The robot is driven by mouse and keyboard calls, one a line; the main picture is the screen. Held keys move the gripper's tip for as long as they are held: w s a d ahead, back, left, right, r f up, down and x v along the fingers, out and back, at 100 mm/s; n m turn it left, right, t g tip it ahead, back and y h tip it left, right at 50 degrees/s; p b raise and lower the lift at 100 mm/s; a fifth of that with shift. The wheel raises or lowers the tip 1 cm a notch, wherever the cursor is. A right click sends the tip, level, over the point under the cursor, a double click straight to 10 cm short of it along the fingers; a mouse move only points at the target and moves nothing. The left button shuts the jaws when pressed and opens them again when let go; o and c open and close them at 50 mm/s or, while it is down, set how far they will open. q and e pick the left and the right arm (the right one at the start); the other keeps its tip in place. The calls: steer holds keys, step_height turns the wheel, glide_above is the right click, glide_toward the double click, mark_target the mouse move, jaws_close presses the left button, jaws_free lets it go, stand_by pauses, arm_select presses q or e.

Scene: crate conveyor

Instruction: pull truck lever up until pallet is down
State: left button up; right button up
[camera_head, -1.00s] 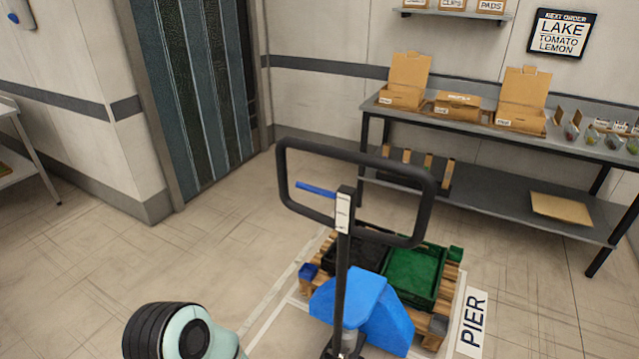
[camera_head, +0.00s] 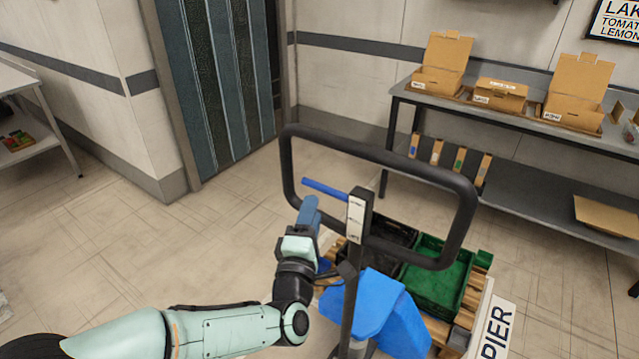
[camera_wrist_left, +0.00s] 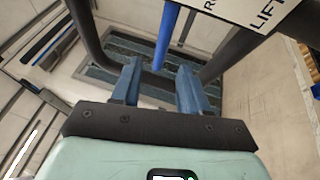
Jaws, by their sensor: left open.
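The blue truck lever (camera_head: 325,189) sticks out to the left from the labelled head of the pallet truck's handle (camera_head: 466,210), inside the black loop. In the left wrist view the lever (camera_wrist_left: 166,38) reaches down from the top, its end between or just beyond the fingertips. My left gripper (camera_head: 309,207) is open just below and in front of the lever; its blue fingers (camera_wrist_left: 157,80) stand apart with nothing gripped. The pallet (camera_head: 482,278) carries a black crate (camera_head: 388,240) and a green crate (camera_head: 437,283). The truck's blue body (camera_head: 375,305) hides part of it. My right gripper is out of view.
A workbench (camera_head: 540,122) with open cardboard boxes (camera_head: 440,65) stands at the back right. A white PIER sign (camera_head: 497,328) lies on the floor right of the pallet. A strip curtain door (camera_head: 222,80) is behind.

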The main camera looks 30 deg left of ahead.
mark_target(318, 190)
arm_select(q)
steer(key=p+x, duration=0.1)
steer(key=x, duration=0.7)
steer(key=shift+w+a+p, duration=0.1)
steer(key=shift+w+p, duration=0.05)
steer(key=shift+p, duration=0.15)
steer(key=shift+c, duration=0.2)
jaws_close()
